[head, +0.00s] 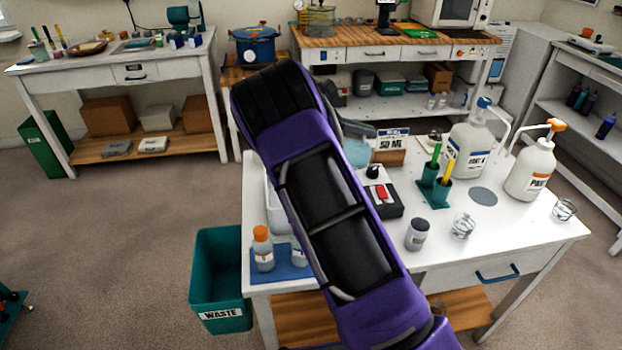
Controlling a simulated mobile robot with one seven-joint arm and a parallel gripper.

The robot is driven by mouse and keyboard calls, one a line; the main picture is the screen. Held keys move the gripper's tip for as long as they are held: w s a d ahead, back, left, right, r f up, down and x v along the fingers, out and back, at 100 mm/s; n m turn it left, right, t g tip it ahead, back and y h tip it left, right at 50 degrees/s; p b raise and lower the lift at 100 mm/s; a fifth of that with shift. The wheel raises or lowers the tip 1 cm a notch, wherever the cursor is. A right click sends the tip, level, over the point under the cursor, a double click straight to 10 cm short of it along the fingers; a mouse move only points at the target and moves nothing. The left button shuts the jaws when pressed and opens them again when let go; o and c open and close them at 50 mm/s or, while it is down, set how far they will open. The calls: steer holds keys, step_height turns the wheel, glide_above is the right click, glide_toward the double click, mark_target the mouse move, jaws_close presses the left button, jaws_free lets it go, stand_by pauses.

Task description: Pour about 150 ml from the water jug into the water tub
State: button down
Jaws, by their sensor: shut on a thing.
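My arm crosses the middle of the head view and hides much of the worktable. My gripper (356,130) shows only in part as grey pieces past the arm's right edge, shut on the water jug. The water jug (357,153) shows as a pale blue, see-through patch beside the arm; its tilt and water level cannot be told. A white tub, likely the water tub (271,208), shows as a strip of wall left of the arm, on the worktable; its inside is hidden. I cannot see any stream of water.
On the white table (520,225) stand a black device with a red switch (382,196), two pump jugs (470,145) (531,170), a green holder (434,192), cups (417,235) and an orange-capped bottle (263,249). A teal waste bin (217,282) stands at the left.

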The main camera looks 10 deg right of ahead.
steer(key=shift+a+f+b, duration=0.2)
steer(key=shift+f+b, duration=0.05)
steer(key=shift+b, duration=0.25)
steer(key=shift+a+r+h, duration=0.25)
steer(key=shift+r+h, duration=0.05)
steer(key=shift+h, duration=0.1)
steer(key=shift+a, duration=0.1)
steer(key=shift+a+r, duration=0.1)
steer(key=shift+a, duration=0.05)
steer(key=d+r+y+p, duration=0.1)
steer(key=d+r+p, duration=0.1)
steer(key=p, duration=0.2)
steer(key=shift+d+y, duration=0.3)
steer(key=shift+y, duration=0.1)
steer(key=shift+d+f+y+b, duration=0.15)
steer(key=shift+f+y+b, duration=0.35)
steer(key=shift+f, duration=0.15)
steer(key=shift+w+d+f+y, duration=0.1)
steer(key=shift+d+f+y, duration=0.1)
steer(key=shift+y, duration=0.3)
steer(key=shift+d+f+y, duration=0.2)
steer(key=shift+f+y, duration=0.3)
steer(key=shift+y, duration=0.05)
steer(key=shift+d+f+y, duration=0.15)
steer(key=shift+f+y, duration=0.35)
steer(key=shift+y, duration=0.05)
